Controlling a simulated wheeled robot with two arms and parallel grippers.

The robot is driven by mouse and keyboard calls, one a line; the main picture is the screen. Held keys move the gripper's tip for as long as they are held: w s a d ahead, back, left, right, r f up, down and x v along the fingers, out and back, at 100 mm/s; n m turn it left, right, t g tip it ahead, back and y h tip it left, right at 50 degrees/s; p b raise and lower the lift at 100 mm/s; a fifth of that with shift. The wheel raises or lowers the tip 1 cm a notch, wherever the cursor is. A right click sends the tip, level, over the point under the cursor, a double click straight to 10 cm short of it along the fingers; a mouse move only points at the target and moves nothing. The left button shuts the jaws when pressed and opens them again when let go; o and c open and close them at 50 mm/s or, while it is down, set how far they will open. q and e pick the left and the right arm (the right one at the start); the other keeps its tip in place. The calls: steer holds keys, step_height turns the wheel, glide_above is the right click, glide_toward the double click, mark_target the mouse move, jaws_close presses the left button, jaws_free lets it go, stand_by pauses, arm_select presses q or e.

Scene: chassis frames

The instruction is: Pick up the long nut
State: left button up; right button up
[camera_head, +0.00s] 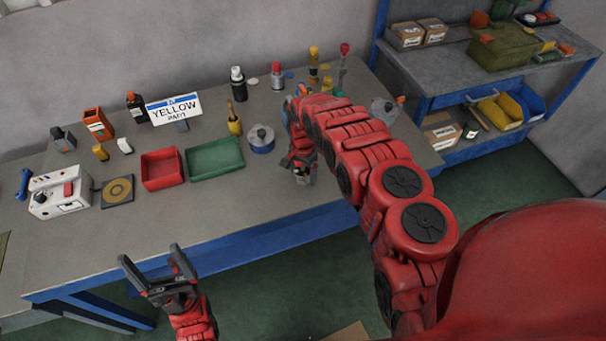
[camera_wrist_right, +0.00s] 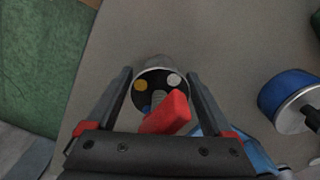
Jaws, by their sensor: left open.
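My right gripper (camera_head: 303,165) is low over the worktable's front part, its arm hiding much behind it. Its two dark fingers (camera_wrist_right: 160,78) stand wide apart in the right wrist view. Between their tips is a pale cylinder (camera_wrist_right: 158,64) with a dark face bearing yellow, white and blue spots. A grey ribbed piece (camera_wrist_right: 157,98) and a red block (camera_wrist_right: 168,113) show in front of that face. I cannot tell which piece, if any, is the long nut. My left gripper (camera_head: 158,264) is open and empty, off the table's front edge.
A blue pot (camera_head: 262,139) stands left of my right gripper. A green tray (camera_head: 215,158) and red tray (camera_head: 162,168) lie further left. Bottles and tools stand at the back. A blue shelf (camera_head: 490,135) is at the right. The table's (camera_head: 150,222) front left is clear.

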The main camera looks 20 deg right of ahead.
jaws_close()
stand_by(0.5)
